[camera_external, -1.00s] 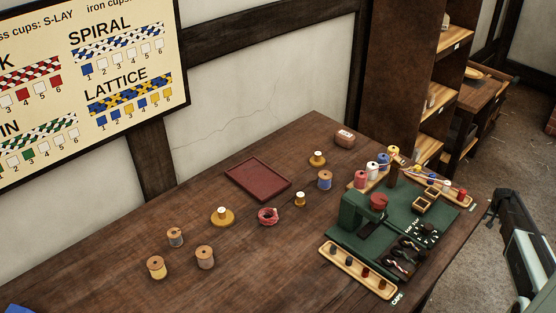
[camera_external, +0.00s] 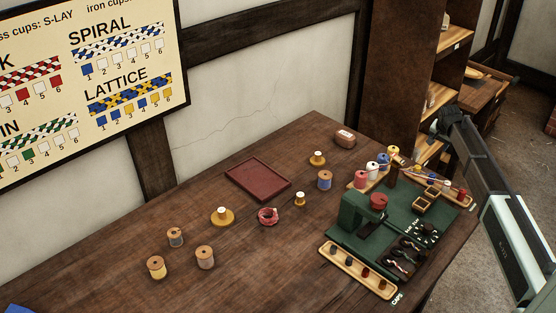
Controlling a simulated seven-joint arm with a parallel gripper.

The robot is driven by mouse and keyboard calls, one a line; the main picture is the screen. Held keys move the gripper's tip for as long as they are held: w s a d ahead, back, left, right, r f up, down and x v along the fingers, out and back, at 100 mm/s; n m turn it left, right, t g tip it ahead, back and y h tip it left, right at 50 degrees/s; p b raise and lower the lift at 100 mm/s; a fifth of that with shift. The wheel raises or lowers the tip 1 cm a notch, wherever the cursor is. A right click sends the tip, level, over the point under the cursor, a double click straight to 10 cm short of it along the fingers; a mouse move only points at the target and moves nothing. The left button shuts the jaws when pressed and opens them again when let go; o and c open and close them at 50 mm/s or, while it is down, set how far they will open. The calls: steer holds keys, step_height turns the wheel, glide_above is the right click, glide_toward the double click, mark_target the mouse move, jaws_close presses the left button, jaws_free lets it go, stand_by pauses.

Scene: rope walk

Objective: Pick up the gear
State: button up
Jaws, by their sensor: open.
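I cannot tell for certain which piece is the gear. Small dark brown toothed or curved pieces (camera_external: 404,255) lie on the front right of the green mat (camera_external: 388,228), too small to make out. Round brass-coloured bases with pale tops stand on the open table, one at left (camera_external: 221,217), a smaller one at the middle (camera_external: 300,200) and one at the back (camera_external: 318,158). My gripper (camera_external: 448,120) is small and dark, raised at the right beyond the table's far right corner, in front of the shelves. It is open and away from all these pieces.
The green mat carries a green block-shaped device (camera_external: 356,212), a red spool (camera_external: 378,201) and small wooden boxes (camera_external: 424,203). A wooden cap tray (camera_external: 357,270) lies at its front. A dark red tray (camera_external: 257,179), wooden spools (camera_external: 205,257) and a red coil (camera_external: 268,216) have bare table around them.

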steer(key=shift+g+y, duration=0.6)
steer(key=s+a+r, duration=0.1)
steer(key=a, duration=0.5)
steer(key=s+a+r, duration=0.1)
steer(key=a+r, duration=0.1)
steer(key=a, duration=0.5)
steer(key=s+a+r, duration=0.1)
steer(key=a+r, duration=0.1)
steer(key=a, duration=0.4)
steer(key=shift+a+r, duration=0.1)
steer(key=shift+a, duration=0.2)
steer(key=s+a+r+g, duration=0.1)
steer(key=s+a+r, duration=0.15)
steer(key=a, duration=0.55)
steer(key=s+a+r+g, duration=0.1)
steer(key=s+a+r, duration=0.1)
steer(key=s+a, duration=0.35)
step_height(320, 180, up, 5)
steer(key=m+g, duration=0.1)
steer(key=g, duration=0.1)
glide_above(300, 194)
steer(key=shift+y, duration=0.4)
step_height(300, 194, down, 8)
steer(key=shift+w+a, duration=0.15)
steer(key=shift+s+d+f, duration=0.1)
steer(key=shift+d+f, duration=0.05)
steer(key=shift+f, duration=1.2)
steer(key=shift+s+d+f, duration=0.1)
steer(key=shift+f, duration=1.2)
jaws_close()
